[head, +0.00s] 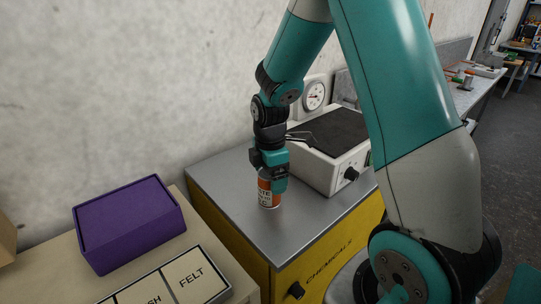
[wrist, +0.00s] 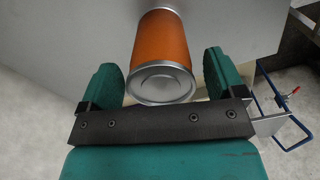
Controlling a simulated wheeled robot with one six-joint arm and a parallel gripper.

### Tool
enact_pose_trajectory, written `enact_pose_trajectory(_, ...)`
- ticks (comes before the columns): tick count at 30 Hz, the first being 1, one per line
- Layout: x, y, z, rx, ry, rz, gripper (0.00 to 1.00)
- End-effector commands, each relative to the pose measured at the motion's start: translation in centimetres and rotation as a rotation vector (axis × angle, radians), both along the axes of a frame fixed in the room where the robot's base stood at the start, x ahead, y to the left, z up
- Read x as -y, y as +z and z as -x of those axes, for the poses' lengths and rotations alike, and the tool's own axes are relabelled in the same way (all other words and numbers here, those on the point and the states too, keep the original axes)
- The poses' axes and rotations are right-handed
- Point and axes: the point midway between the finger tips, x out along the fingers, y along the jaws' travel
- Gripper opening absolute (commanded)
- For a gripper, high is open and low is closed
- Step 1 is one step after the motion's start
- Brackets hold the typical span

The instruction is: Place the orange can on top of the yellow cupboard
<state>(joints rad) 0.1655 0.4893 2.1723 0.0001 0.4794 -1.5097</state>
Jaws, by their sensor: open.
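The orange can (head: 266,195) has a white printed label and a silver rim. It appears to stand upright on the grey metal top of the yellow cupboard (head: 230,228), near its left part. The cupboard front reads CHEMICALS. My gripper (head: 273,180) points down over the can and hides its upper part in the head view. In the wrist view the can (wrist: 163,50) shows its silver lid and orange side between my two teal fingers (wrist: 162,72). There are visible gaps on both sides, so the gripper is open around it.
A white device with a dark top (head: 325,165) stands right of the can on the cupboard. A gauge (head: 314,96) is behind it. A purple box (head: 128,222) and a FELT-labelled tray (head: 191,276) sit on the lower left surface. The cupboard top's front left is clear.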

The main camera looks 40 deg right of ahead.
Motion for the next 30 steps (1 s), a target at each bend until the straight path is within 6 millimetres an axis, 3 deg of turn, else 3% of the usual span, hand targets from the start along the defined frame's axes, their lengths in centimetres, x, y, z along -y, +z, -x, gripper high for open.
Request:
enact_pose_trajectory(9,0.0,7.0,0.0,0.006,0.0,0.001,0.88)
enact_pose_trajectory(17,-0.5,9.9,0.2,0.004,-0.009,-0.004,0.88)
enact_pose_trajectory(20,-2.9,11.0,1.2,0.021,-0.063,-0.032,0.88)
enact_pose_trajectory(23,-7.4,12.4,3.7,0.039,-0.179,-0.093,0.88)
enact_pose_trajectory(27,-14.0,14.2,9.3,0.02,-0.384,-0.209,0.88)
enact_pose_trajectory(30,-17.4,14.9,13.5,-0.027,-0.519,-0.278,0.88)
